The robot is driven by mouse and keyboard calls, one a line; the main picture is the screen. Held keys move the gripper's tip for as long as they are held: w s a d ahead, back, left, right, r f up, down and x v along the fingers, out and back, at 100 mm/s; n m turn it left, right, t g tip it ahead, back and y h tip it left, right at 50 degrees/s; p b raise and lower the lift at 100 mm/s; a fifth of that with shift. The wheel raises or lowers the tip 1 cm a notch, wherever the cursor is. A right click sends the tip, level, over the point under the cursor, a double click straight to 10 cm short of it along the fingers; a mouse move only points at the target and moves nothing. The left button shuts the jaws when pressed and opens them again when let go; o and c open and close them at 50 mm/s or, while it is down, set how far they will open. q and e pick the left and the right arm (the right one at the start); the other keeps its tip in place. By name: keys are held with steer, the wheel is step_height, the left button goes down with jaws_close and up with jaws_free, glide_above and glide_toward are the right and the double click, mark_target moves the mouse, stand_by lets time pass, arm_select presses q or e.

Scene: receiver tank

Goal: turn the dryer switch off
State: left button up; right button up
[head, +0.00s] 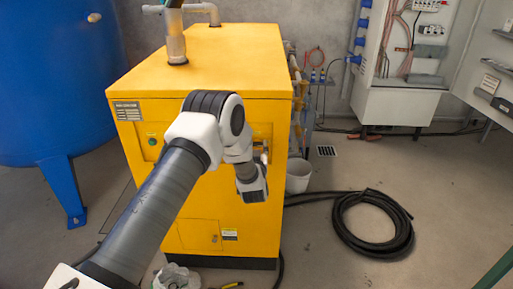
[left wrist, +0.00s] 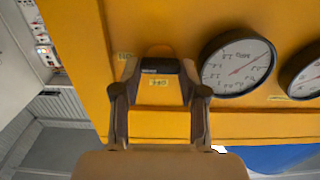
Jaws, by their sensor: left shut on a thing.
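The yellow dryer (head: 205,60) stands in the middle of the head view. My left arm reaches across its front, and the wrist bends down close to the front panel. In the head view my arm hides the switch and most of the left gripper. In the left wrist view my left gripper (left wrist: 160,72) is at the yellow panel, its two fingers on either side of a dark switch handle (left wrist: 162,66). It is shut on that handle. Which position the switch is in, I cannot tell. My right gripper is out of view.
Two round gauges (left wrist: 238,66) sit right of the gripper in the left wrist view. A blue tank (head: 60,80) stands left of the dryer. A white bucket (head: 298,176), a coiled black hose (head: 372,224) and an electrical cabinet (head: 395,95) are to the right.

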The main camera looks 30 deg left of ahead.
arm_select(q)
steer(key=shift+f, duration=0.1)
steer(key=n+b, duration=0.3)
steer(key=shift+a+f+n, duration=0.1)
steer(key=shift+f+n, duration=0.05)
steer(key=shift+n, duration=0.25)
steer(key=n+b, duration=0.4)
steer(key=n, duration=0.1)
steer(key=shift+s+f+b, duration=0.1)
steer(key=shift+b, duration=0.2)
steer(key=shift+a+n+b, duration=0.1)
steer(key=shift+n+b, duration=4.05)
steer(key=shift+n, duration=0.45)
steer(key=o, duration=0.9)
steer(key=shift+c, duration=0.2)
